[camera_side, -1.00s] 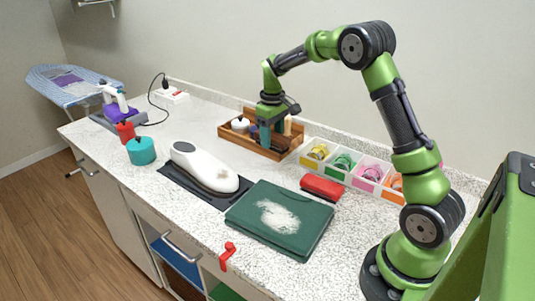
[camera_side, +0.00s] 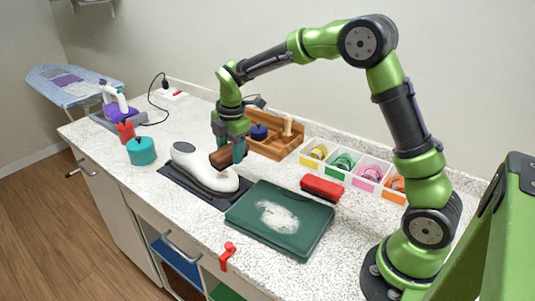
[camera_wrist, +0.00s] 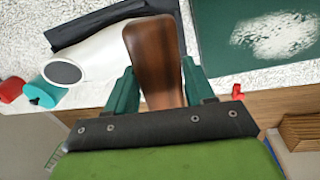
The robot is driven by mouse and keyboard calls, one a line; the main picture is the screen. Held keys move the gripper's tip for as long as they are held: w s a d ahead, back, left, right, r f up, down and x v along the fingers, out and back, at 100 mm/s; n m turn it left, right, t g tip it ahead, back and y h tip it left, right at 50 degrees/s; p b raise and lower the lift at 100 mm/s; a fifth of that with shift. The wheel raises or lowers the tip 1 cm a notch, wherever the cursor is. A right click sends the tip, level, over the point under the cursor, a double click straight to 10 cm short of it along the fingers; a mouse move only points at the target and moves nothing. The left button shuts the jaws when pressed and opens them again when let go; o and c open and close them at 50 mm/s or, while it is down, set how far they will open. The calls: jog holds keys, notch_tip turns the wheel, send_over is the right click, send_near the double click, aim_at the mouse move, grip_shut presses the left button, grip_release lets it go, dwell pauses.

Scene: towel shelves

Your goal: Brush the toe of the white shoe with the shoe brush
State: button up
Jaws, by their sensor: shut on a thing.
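The white shoe (camera_side: 197,170) lies on a dark mat (camera_side: 177,183) on the speckled counter, its toe toward the green board. My gripper (camera_side: 229,152) is shut on the brown wooden shoe brush (camera_side: 220,158), holding it over the shoe close to the toe. In the wrist view the brush (camera_wrist: 153,62) stands between my fingers and covers the shoe's toe end; the shoe (camera_wrist: 98,52) shows to its left. I cannot tell whether the bristles touch the shoe.
A wooden tray (camera_side: 285,150) stands behind. A green board (camera_side: 246,211) with a white powdery patch and a red block (camera_side: 322,187) lie to the right, by a white divided box (camera_side: 347,178). A teal jar (camera_side: 141,151) and red bottle (camera_side: 126,132) stand left. A red clamp (camera_side: 227,256) sits at the front edge.

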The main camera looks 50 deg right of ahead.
jog(key=shift+f+n, duration=0.1)
jog(key=shift+n, duration=0.3)
jog(key=shift+w+f, duration=0.1)
jog(key=shift+f, duration=0.2)
jog(key=shift+w+f, duration=0.2)
jog(key=shift+f, duration=1.05)
jog(key=shift+w+f, duration=0.15)
jog(key=shift+f, duration=1.1)
jog(key=shift+w+f, duration=0.1)
jog(key=shift+f, duration=0.5)
jog(key=shift+w+r, duration=0.25)
jog(key=shift+w, duration=1)
jog(key=shift+w, duration=0.75)
jog(key=shift+d, duration=0.1)
